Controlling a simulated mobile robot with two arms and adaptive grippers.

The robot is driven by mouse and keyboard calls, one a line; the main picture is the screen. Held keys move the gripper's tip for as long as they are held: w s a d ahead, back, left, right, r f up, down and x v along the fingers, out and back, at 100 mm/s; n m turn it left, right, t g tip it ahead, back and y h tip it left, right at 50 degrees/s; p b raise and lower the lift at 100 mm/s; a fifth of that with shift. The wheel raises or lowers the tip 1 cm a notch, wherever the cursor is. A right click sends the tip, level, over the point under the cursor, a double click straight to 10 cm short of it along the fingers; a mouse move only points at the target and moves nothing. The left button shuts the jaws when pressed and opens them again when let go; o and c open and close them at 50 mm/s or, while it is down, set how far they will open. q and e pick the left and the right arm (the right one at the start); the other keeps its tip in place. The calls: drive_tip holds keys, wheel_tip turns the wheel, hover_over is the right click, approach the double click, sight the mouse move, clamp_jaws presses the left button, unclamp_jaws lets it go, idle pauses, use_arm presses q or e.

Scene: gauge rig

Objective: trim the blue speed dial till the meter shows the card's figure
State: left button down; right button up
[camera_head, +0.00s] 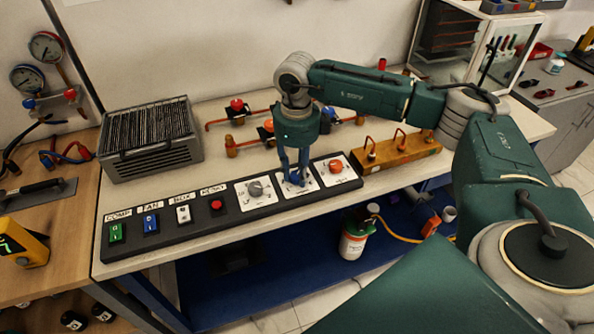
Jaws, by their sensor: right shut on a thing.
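My right gripper (295,180) reaches down from above onto the middle white dial plate of the black control panel (190,225). Its blue fingers are shut on the blue speed dial, which they hide almost wholly, so its setting cannot be read. A grey dial (255,188) is left of it and an orange-red dial (336,166) is right of it. A yellow meter (24,243) with a lit green display is at the left edge, partly cut off; its figure is too small to read. I cannot make out the card. My left gripper is not in view.
Left on the panel are switches labelled COMP, FAN and BOX and a red RESET button (216,205). A grey finned box (150,145) stands behind them.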

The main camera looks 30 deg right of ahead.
sight(296, 174)
drive_tip(key=o, duration=1.2)
drive_tip(key=shift+w+r, duration=0.25)
drive_tip(key=shift+c, duration=0.2)
drive_tip(key=shift+f, duration=0.15)
wheel_tip(296, 174, up, 12)
drive_tip(key=shift+s, duration=0.15)
